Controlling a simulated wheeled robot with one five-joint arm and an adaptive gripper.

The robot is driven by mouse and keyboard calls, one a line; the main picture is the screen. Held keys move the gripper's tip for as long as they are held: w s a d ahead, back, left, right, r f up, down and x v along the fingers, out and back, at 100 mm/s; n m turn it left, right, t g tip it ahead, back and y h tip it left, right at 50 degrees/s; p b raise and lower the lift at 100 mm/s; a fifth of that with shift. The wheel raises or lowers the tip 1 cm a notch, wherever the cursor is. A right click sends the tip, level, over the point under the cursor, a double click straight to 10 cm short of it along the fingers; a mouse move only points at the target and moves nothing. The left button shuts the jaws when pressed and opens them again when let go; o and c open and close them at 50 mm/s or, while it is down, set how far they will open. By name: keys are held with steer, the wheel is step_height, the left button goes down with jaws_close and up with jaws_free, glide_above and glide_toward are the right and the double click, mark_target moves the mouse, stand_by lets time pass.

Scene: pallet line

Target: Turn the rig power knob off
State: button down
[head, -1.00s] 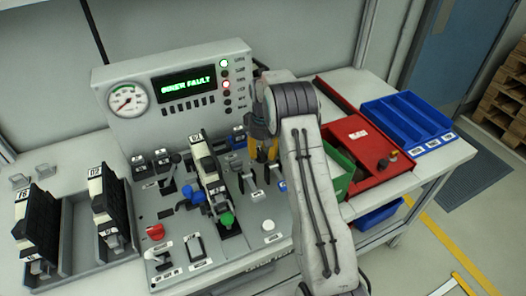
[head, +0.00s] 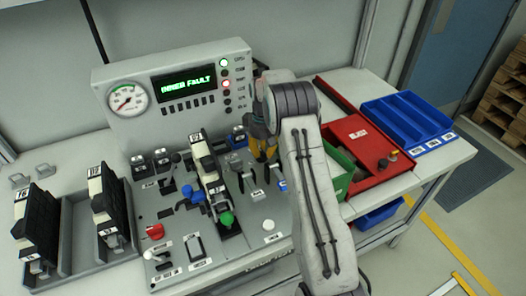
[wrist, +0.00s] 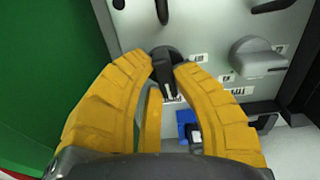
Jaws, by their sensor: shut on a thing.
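A black knob (wrist: 164,66) with a pale mark on its bar shows in the wrist view, on the grey panel between my yellow fingertips. My gripper (wrist: 164,68) is shut on it, with a finger on each side. The bar points down and slightly right in the wrist view. In the head view my gripper (head: 264,152) is at the right part of the rig panel (head: 170,222), and the knob is hidden behind the fingers and arm. The small labels beside the knob are too blurred to read.
A grey lever or knob (wrist: 258,60) is right of my fingers in the wrist view. A green bin (head: 340,178) and red box (head: 372,150) stand to the right. Several switches, a green knob (head: 227,219) and a red button (head: 155,231) are on the panel. The display (head: 184,82) reads a fault.

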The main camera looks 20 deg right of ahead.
steer(key=n, duration=0.4)
steer(key=shift+f+b, duration=0.1)
steer(key=shift+b, duration=0.2)
steer(key=n, duration=0.4)
steer(key=shift+w+a, duration=0.1)
steer(key=shift+w, duration=0.05)
steer(key=n, duration=0.4)
steer(key=shift+a+b, duration=0.1)
steer(key=shift+b, duration=0.2)
steer(key=shift+a+n, duration=0.1)
steer(key=shift+n, duration=2.1)
steer(key=c, duration=1)
jaws_free()
